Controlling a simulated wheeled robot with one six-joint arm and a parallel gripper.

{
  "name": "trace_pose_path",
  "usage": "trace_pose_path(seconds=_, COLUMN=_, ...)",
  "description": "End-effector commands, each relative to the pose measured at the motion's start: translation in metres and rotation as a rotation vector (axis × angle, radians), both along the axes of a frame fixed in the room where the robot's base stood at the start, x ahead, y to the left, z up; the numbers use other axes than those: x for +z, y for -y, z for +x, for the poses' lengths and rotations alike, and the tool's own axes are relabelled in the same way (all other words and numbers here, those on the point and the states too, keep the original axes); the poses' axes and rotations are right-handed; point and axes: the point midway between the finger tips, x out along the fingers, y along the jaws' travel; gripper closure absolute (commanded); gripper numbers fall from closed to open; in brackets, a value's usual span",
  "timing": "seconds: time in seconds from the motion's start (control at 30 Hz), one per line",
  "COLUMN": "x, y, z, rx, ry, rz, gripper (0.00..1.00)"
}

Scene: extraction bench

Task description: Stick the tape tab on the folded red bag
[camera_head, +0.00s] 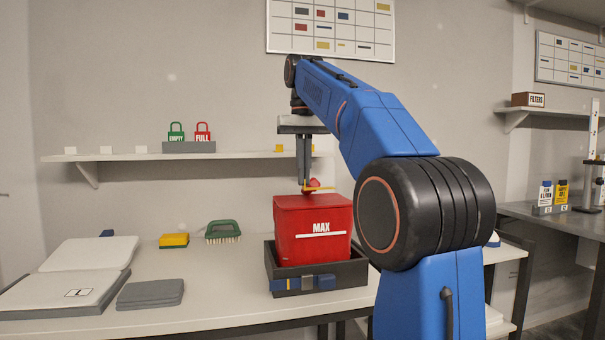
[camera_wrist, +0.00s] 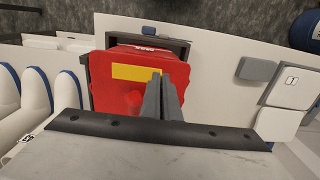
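The red bag (camera_head: 312,250) stands upright in a dark tray (camera_head: 270,262), with a white MAX label and line on its front. In the wrist view, the bag (camera_wrist: 105,95) fills the middle. A small rounded red piece (camera_head: 313,184) rises from its top and also shows in the wrist view (camera_wrist: 133,99). My gripper (camera_head: 304,188) points straight down over the bag, fingers close together on one end of the yellow tape tab (camera_head: 322,188). In the wrist view, the tab (camera_wrist: 134,72) sticks out left of the fingertips. Whether it touches the bag is unclear.
Grey pads (camera_head: 150,293) and pale panels lie farther left. A wall shelf (camera_head: 110,157) carries green EMPTY and red FULL tags (camera_head: 202,131).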

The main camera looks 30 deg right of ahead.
Motion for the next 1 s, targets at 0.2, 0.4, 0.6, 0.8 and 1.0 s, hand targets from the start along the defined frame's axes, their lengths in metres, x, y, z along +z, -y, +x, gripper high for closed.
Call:
trace_pose_path(seconds=0.2, x=-0.007, y=0.0, z=-0.001, rx=0.0, ry=-0.001, rz=0.0, gripper=1.0)
trace_pose_path(seconds=0.4, x=-0.02, y=0.0, z=-0.001, rx=0.0, ry=-0.001, rz=0.0, gripper=1.0)
trace_pose_path(seconds=0.6, x=-0.028, y=0.0, z=-0.001, rx=0.0, ry=0.0, rz=0.0, gripper=1.0)
trace_pose_path(seconds=0.8, x=-0.03, y=0.0, z=-0.001, rx=0.0, ry=0.001, rz=0.0, gripper=1.0)
trace_pose_path(seconds=1.0, x=-0.03, y=0.0, z=-0.001, rx=0.0, ry=0.0, rz=0.0, gripper=1.0)
